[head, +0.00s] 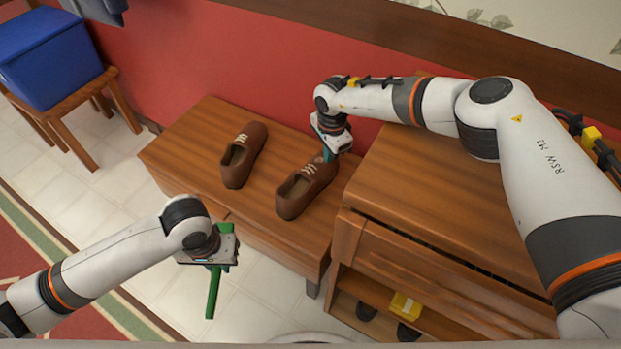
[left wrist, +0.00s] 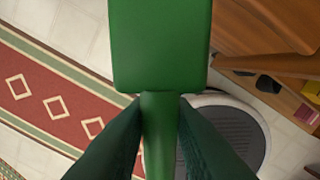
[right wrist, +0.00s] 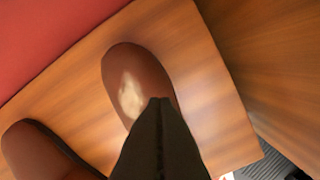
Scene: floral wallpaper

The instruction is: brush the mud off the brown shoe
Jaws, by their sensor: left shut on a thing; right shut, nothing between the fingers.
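Two brown shoes stand side by side on a wooden bench, a left one (head: 243,155) and a right one (head: 297,192). The right shoe (right wrist: 130,62) shows a pale smear, probably mud, on its upper in the right wrist view. My right gripper (head: 328,153) is shut and empty at that shoe's wall-side end; its dark fingers (right wrist: 160,102) cover part of the shoe, and contact cannot be told. My left gripper (head: 222,262) is shut on the handle of a green brush (head: 212,292), held in front of the bench. The brush's broad head (left wrist: 160,45) fills the left wrist view's top.
The wooden bench (head: 190,150) stands against a red wall. A taller wooden cabinet (head: 440,215) adjoins it on the right, with a yellow object (head: 405,306) on its lower shelf. A blue box (head: 50,55) sits on a stool at left. Open floor and a rug lie in front.

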